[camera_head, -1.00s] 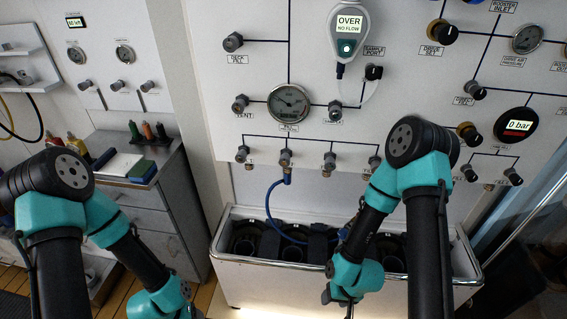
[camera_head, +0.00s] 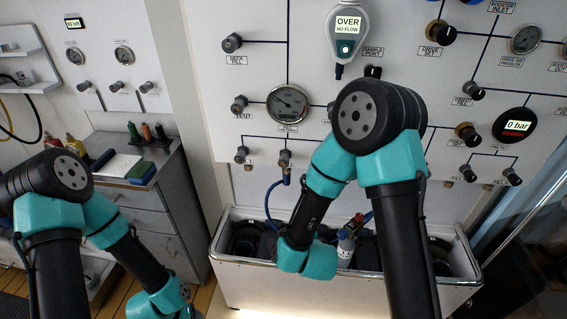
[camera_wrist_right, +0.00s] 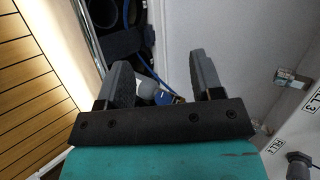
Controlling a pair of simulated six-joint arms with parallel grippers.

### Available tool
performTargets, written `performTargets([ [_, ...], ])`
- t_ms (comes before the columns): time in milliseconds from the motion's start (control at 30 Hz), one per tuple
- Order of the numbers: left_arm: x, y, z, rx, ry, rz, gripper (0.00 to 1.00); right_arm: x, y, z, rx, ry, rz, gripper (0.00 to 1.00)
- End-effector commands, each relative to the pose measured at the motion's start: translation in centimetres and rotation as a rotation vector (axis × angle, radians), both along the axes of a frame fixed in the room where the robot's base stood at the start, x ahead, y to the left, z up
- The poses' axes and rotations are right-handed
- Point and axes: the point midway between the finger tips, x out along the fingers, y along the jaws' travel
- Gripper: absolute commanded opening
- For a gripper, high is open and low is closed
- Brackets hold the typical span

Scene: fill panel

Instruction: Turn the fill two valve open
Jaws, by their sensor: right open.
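The fill two valve (camera_head: 285,158) appears to be the second knob from the left in the lower row of the white panel, with a blue hose (camera_head: 268,195) hanging below it. I cannot tell how far it is turned. My right gripper (camera_wrist_right: 158,62) is open in the right wrist view, with nothing gripped. A blurred grey and blue thing shows behind the gap between its fingers.
A white bin (camera_head: 232,275) with dark cylinders stands below the panel. A grey cylinder top (camera_head: 347,245) with red and blue parts rises beside my right wrist. A gauge (camera_head: 288,104) sits above the valves. A cabinet (camera_head: 150,205) stands at the left.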

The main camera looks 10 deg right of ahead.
Motion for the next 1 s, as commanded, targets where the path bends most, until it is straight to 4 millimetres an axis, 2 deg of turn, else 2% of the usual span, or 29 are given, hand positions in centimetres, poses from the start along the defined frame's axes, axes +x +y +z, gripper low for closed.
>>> performTargets([
  [33, 0.0, 0.0, 0.0, 0.0, 0.0, 0.0, 0.58, 0.4, 0.8, 1.6, 0.059, -0.053, -0.061, 0.6],
  [267, 0.0, 0.0, 0.0, 0.0, 0.0, 0.0, 0.58, 0.6, 3.5, 8.2, 0.384, -0.287, -0.342, 0.6],
  [500, 0.0, 0.0, 0.0, 0.0, 0.0, 0.0, 0.58, -1.0, 6.1, 15.1, 0.786, -0.537, -0.55, 0.6],
  [600, 0.0, 0.0, 0.0, 0.0, 0.0, 0.0, 0.58, -2.0, 6.8, 17.5, 0.939, -0.62, -0.602, 0.6],
  [767, 0.0, 0.0, 0.0, 0.0, 0.0, 0.0, 0.58, -3.1, 7.3, 19.5, 1.082, -0.693, -0.642, 0.6],
  [1000, 0.0, 0.0, 0.0, 0.0, 0.0, 0.0, 0.58, -3.2, 7.3, 19.7, 1.106, -0.703, -0.649, 0.6],
])
